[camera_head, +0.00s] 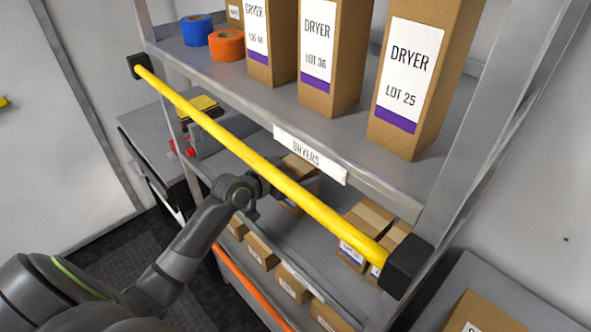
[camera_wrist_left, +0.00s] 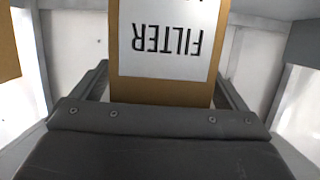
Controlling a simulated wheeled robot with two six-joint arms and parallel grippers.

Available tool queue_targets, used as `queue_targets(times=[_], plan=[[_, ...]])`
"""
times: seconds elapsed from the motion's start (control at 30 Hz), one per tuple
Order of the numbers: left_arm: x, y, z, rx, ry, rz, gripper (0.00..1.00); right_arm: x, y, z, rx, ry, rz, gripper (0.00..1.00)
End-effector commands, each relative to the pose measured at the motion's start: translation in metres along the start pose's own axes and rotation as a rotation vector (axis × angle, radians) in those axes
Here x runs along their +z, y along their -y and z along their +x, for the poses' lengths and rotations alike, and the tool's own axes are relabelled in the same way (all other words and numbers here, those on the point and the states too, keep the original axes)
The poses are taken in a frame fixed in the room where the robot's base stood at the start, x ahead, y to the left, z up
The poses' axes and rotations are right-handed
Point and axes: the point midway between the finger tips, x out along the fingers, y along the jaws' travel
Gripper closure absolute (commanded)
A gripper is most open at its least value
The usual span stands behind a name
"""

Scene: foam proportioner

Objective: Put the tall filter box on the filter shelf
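The tall filter box (camera_wrist_left: 160,88) is brown cardboard with a white label reading FILTER, upside down in the left wrist view. My left gripper (camera_wrist_left: 162,82) has a finger along each side of it and appears shut on it. In the head view my left arm reaches under the yellow bar, and the left gripper (camera_head: 275,180) is partly hidden by the bar. A brown box (camera_head: 300,163) shows at its fingers, over the grey shelf (camera_head: 318,238) below the DRYERS shelf. I cannot tell whether it touches that shelf. My right gripper is not in view.
The yellow bar (camera_head: 255,162) crosses the rack front. Tall DRYER boxes (camera_head: 410,75) stand on the shelf above, marked by the DRYERS plate (camera_head: 310,155). Other boxes (camera_head: 365,222) stand at the right of the middle shelf. Small boxes (camera_head: 262,252) line the shelf below.

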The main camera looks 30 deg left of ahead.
Motion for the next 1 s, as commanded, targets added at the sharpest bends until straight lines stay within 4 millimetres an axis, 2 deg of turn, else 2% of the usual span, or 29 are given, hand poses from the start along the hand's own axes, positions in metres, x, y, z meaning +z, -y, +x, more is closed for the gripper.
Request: queue_targets(times=[0.37,0.53,0.8,1.0], plan=[[-0.003,0.000,-0.005,-0.001,0.000,0.002,0.06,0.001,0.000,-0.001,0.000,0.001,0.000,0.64],[0.000,0.000,-0.028,0.000,0.001,0.005,0.06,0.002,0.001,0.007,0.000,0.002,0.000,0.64],[-0.001,0.000,-0.079,0.000,0.003,0.007,0.06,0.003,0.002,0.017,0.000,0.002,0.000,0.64],[-0.002,0.001,-0.105,-0.002,0.004,0.004,0.06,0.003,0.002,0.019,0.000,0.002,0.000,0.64]])
